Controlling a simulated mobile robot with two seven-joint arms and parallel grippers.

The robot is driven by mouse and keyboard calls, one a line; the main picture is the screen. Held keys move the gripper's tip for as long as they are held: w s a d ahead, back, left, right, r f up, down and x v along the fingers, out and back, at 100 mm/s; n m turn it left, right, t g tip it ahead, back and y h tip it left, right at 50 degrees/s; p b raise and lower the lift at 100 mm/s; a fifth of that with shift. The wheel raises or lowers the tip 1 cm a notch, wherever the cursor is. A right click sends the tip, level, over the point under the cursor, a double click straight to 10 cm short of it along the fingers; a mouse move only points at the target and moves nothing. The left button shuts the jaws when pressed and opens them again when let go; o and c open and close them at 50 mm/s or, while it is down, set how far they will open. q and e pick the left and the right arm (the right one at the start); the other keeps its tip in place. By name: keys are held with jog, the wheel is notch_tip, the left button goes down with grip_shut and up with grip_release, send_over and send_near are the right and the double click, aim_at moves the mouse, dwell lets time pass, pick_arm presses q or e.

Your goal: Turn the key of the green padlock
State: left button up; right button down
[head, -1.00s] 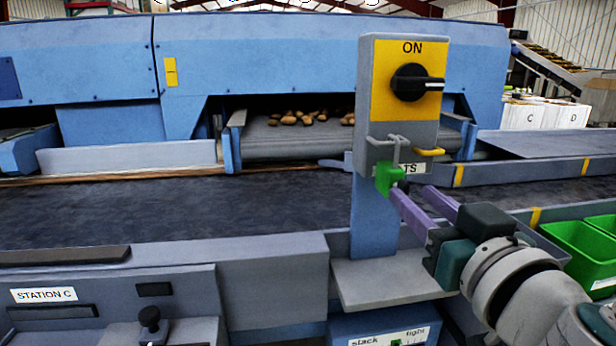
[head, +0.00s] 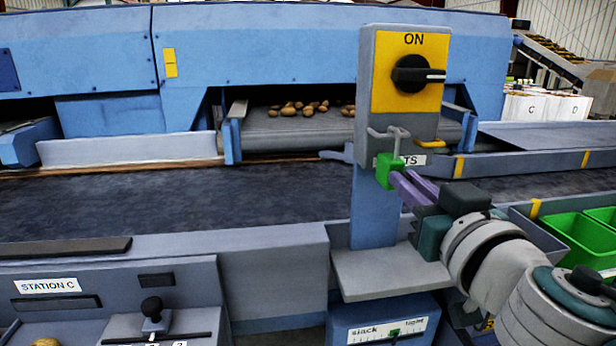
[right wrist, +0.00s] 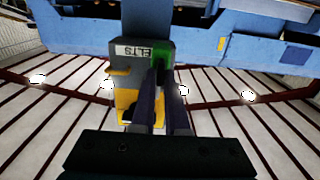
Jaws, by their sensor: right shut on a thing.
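The green padlock (head: 384,172) hangs by its grey shackle (head: 389,141) at the lower edge of the grey switch box (head: 365,90). It shows in the right wrist view (right wrist: 161,46), just beyond my fingertips. My right gripper (head: 398,185) has its purple fingers close together at the padlock's right side. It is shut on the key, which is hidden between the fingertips. My left gripper is not in view.
A black rotary switch (head: 412,74) on a yellow plate marked ON sits above the padlock. A yellow hook (head: 427,146) is close on the right. A grey shelf (head: 390,280) lies below, the dark conveyor belt (head: 180,205) behind, and green bins (head: 580,240) at right.

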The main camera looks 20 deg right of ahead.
jog(key=shift+n, duration=0.4)
jog(key=shift+w+a+f+n+b, duration=0.15)
jog(key=shift+n+b, duration=0.1)
jog(key=shift+n, duration=2.6)
jog(key=shift+s+a+f+n+b, duration=0.1)
jog(key=shift+n+b, duration=0.15)
jog(key=shift+n, duration=2.65)
jog(key=shift+w+a+f+n+b, duration=0.15)
jog(key=shift+n+b, duration=0.1)
jog(key=shift+n, duration=2.6)
jog(key=shift+s, duration=0.1)
jog(key=c, duration=0.9)
grip_release()
jog(key=shift+c, duration=0.2)
